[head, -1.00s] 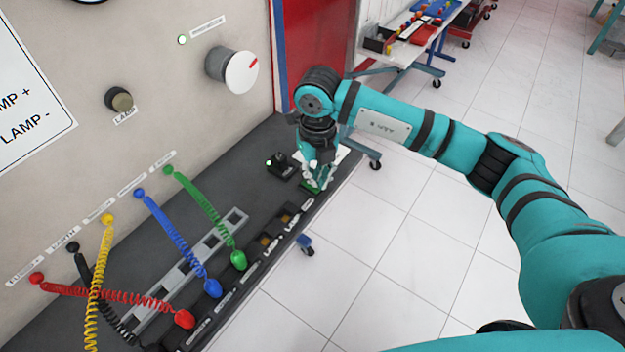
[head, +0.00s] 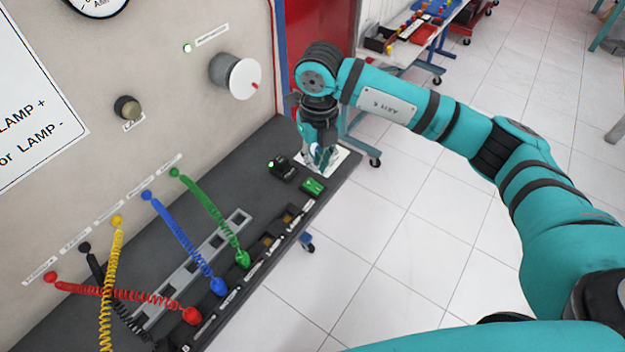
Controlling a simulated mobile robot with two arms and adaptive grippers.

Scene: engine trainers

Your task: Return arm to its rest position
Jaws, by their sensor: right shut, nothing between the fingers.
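My right arm (head: 450,120) comes in from the right and reaches across to the far end of the dark bench ledge. My right gripper (head: 320,160) points down and is shut with nothing in it. It hangs over a white sheet or plate on the ledge, beyond a green block (head: 313,187) and apart from it. A small black switch box (head: 281,167) with a green light stands to the left of the gripper. My left gripper is not in view.
The grey panel (head: 160,60) carries a white knob (head: 240,77) and a lamp knob (head: 127,107). Coiled red, black, yellow, blue and green cables (head: 212,215) run to the ledge. A red door (head: 310,45) and a white table (head: 400,50) stand behind. The tiled floor (head: 410,260) at right is clear.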

